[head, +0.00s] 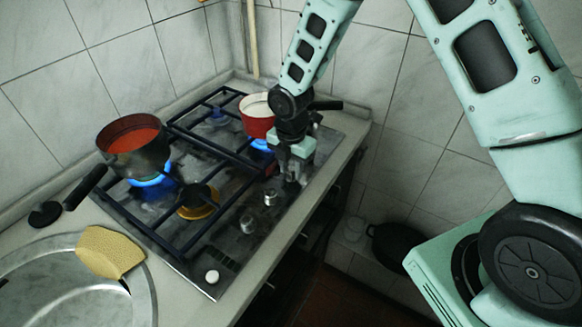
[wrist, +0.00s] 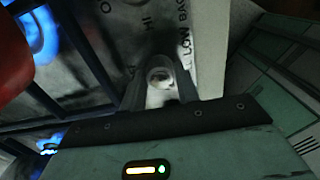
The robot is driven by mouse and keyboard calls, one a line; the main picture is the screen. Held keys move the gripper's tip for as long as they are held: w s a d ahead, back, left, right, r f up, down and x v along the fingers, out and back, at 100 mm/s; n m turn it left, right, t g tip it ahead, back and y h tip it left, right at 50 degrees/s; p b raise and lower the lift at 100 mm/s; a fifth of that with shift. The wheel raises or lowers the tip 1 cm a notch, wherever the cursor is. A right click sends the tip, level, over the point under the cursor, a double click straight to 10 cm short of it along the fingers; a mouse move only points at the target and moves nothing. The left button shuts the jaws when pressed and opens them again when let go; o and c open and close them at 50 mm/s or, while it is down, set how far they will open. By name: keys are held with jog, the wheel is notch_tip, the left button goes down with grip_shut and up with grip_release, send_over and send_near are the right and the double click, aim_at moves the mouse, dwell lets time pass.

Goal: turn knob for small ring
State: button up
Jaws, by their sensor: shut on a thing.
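My gripper (head: 293,182) is at the front right of the dark gas hob (head: 140,203), pointing down over the last knob of the row. In the wrist view its two fingers (wrist: 160,90) are shut on a metal knob (wrist: 160,76), one finger on each side. Two more silver knobs, one nearer (head: 271,197) and one further along (head: 248,223), stand free to the left. A brass-coloured burner with a dark cap (head: 197,203) at the front shows no flame. Printed marks (wrist: 150,22) lie beside the gripped knob, partly hidden. I cannot tell the knob's turn angle.
A dark pot with orange-red contents (head: 138,150) stands over a blue flame (head: 150,180) at left. A red pot with white contents (head: 257,115) stands over another flame (head: 261,145), close to my gripper. A sink (head: 75,295) with a yellow cloth (head: 108,250) is at front left.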

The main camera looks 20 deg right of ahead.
jog(key=m+b, duration=0.1)
jog(key=m, duration=1)
jog(key=shift+b, duration=0.3)
jog(key=m, duration=0.3)
jog(key=shift+m, duration=0.3)
jog(key=m, duration=0.6)
jog(key=shift+b, duration=0.4)
jog(key=m, duration=0.6)
jog(key=shift+p, duration=0.3)
jog(key=o, duration=1)
jog(key=shift+r, duration=0.1)
notch_tip(320, 180, up, 17)
jog(key=shift+r+b, duration=0.1)
jog(key=shift+b, duration=0.75)
